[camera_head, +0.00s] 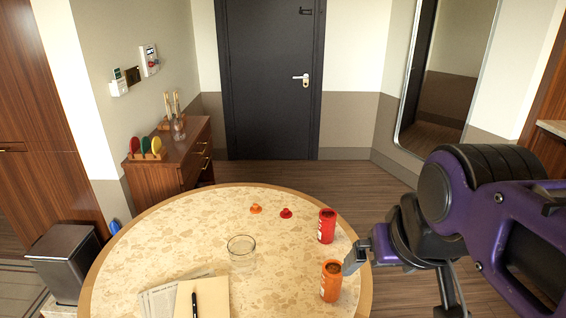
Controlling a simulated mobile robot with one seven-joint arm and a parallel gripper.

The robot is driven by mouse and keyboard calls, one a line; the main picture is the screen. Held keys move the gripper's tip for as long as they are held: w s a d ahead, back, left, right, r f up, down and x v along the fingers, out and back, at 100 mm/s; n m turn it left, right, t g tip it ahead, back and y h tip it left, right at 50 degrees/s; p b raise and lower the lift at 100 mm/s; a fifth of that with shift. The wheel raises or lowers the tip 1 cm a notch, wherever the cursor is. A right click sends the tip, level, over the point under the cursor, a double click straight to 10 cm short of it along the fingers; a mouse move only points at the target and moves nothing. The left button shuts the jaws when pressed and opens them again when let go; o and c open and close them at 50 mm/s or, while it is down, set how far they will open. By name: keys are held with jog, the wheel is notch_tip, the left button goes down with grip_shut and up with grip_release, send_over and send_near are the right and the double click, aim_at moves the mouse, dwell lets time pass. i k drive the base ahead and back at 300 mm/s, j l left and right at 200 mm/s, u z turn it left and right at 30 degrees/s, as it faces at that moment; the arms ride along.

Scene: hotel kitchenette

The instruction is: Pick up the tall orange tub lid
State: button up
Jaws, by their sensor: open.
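An orange lid (256,209) with a raised knob lies on the round table (185,225), toward its far side. An open orange tub (331,283) stands upright near the table's right edge, with dark contents showing at its mouth. My gripper (351,265) is open beside the right side of the orange tub's rim. I cannot tell whether it touches the tub. The orange lid is well away from my gripper, to the left and farther back. Part of the gripper is hidden by its own body.
A red lid (286,213) lies just right of the orange lid. A red tub (327,226) stands behind the orange tub. A clear glass bowl (241,246) sits mid-table. Papers (160,298) and a pen (194,304) lie at the front. The table's left side is clear.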

aim_at(256, 209)
jog(key=l+z, duration=0.2)
jog(key=l, duration=0.15)
jog(key=i+l, duration=0.15)
jog(key=l, duration=0.25)
jog(key=i+l+z, duration=0.1)
jog(key=l, duration=0.3)
jog(key=i+l+z, duration=0.2)
jog(key=i+l, duration=0.45)
jog(key=i+l+u, duration=0.15)
jog(key=i, duration=0.4)
jog(key=i+l+u, duration=0.15)
jog(key=i, duration=0.45)
jog(key=i+u, duration=0.3)
jog(key=i, duration=0.8)
jog(key=i+u, duration=0.35)
jog(key=i, duration=0.15)
jog(key=i+l+u, duration=0.1)
jog(key=i+u, duration=0.25)
jog(key=i, duration=0.1)
